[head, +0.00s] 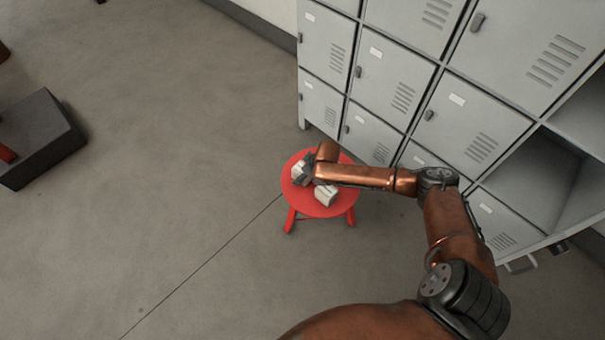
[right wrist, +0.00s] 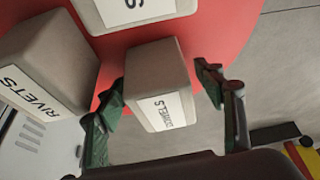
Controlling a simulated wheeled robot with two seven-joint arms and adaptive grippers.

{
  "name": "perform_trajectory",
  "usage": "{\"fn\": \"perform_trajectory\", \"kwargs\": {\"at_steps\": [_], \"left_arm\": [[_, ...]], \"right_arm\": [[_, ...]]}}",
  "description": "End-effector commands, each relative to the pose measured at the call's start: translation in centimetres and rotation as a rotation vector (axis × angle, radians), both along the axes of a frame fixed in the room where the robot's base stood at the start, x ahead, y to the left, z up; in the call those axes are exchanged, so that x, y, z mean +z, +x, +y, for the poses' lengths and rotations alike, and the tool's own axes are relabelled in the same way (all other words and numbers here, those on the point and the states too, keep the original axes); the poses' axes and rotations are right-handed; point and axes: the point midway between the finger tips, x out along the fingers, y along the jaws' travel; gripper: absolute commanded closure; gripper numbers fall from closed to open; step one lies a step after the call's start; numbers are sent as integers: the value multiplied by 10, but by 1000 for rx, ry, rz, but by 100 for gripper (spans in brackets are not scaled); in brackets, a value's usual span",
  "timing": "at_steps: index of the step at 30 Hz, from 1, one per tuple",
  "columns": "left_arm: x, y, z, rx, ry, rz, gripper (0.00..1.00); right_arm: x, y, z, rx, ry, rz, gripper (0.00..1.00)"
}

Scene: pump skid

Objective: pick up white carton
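Several whitish cartons sit on a round red stool (head: 318,207). In the right wrist view, one carton (right wrist: 158,80), with a label partly readable as "...ELS", stands between the fingers of my right gripper (right wrist: 168,103). The gripper is open; its left finger is close to the carton and a gap shows on the right. A carton labelled RIVETS (right wrist: 45,70) is at the left, and another carton (right wrist: 135,12) is at the top, cut off. In the head view one carton (head: 326,195) shows at the front of the stool; my right gripper (head: 307,177) partly hides another (head: 297,168). My left gripper is not in view.
Grey lockers (head: 375,95) stand behind and right of the stool, with an open compartment (head: 530,180) at the right. A dark block (head: 40,135) lies at the far left. The floor left of the stool is clear.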

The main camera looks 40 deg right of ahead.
Motion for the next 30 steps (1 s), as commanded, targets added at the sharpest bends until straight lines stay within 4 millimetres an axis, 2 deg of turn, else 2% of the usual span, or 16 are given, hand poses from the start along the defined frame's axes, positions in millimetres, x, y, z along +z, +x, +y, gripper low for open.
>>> {"fn": "perform_trajectory", "kwargs": {"at_steps": [2,21,30], "left_arm": [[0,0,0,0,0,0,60],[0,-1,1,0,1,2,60],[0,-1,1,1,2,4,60]], "right_arm": [[0,0,0,0,0,0,44],[0,0,0,0,0,1,89],[2,0,0,0,0,-1,89]]}}
